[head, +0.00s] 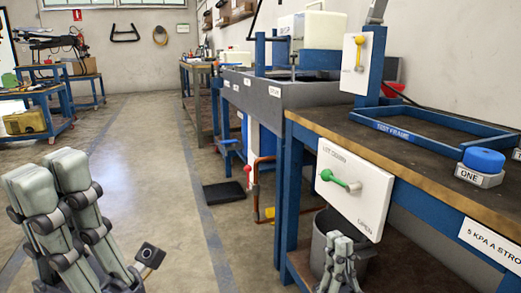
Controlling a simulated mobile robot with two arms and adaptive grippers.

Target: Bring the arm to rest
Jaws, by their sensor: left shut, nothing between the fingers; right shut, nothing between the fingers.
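My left gripper (50,178) is large and close at the lower left, with its grey-green fingers pointing up. It is shut and empty, above the open floor and clear of the benches. My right gripper (340,243) shows at the bottom, right of the middle. It is shut and empty, its fingers upright, and it appears in front of the bucket below the bench. The rest of both arms is mostly out of view.
A bench (420,150) at right carries a blue frame (430,127) and a blue knob (484,160). A white panel with a green lever (340,182) hangs on its front. A grey bucket (320,245) stands below. A dark mat (223,193) lies on otherwise clear floor.

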